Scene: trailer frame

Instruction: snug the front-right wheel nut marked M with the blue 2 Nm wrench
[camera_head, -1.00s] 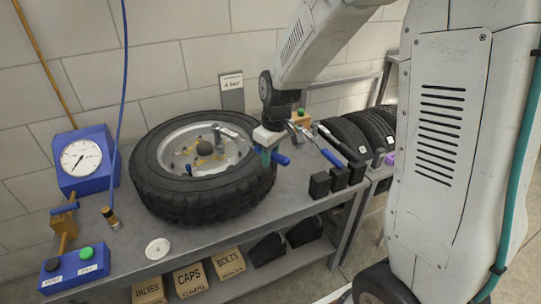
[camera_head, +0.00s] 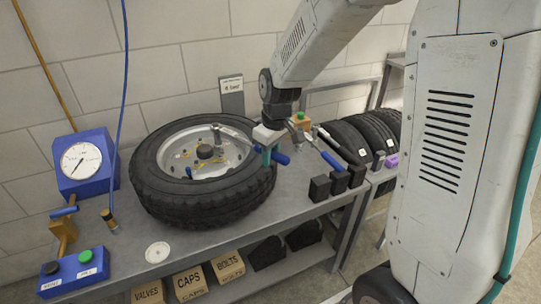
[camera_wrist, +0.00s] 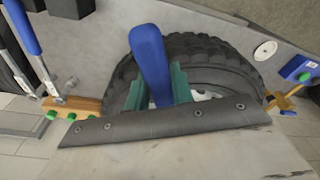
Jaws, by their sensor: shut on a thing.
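My gripper (camera_head: 269,152) has teal fingers shut on the blue handle of a wrench (camera_head: 281,159). The handle (camera_wrist: 152,60) stands between the teal fingers (camera_wrist: 156,92) in the wrist view. The wrench's metal shaft reaches left over the wheel's rim, its head end at the back right of the hub. The wheel (camera_head: 160,195) lies flat on the bench, a black tyre around a grey rim with a dark hub and yellow marks. It also shows behind the handle in the wrist view (camera_wrist: 215,62). I cannot read an M on any nut, nor tell whether the wrench head touches one.
A second blue-handled tool (camera_head: 332,160) lies right of my gripper, near black blocks (camera_head: 320,188). A blue gauge (camera_head: 82,162) and blue button box (camera_head: 75,272) stand left. A white disc (camera_head: 158,252) lies at the front. Spare tyres (camera_head: 345,138) stand at the right.

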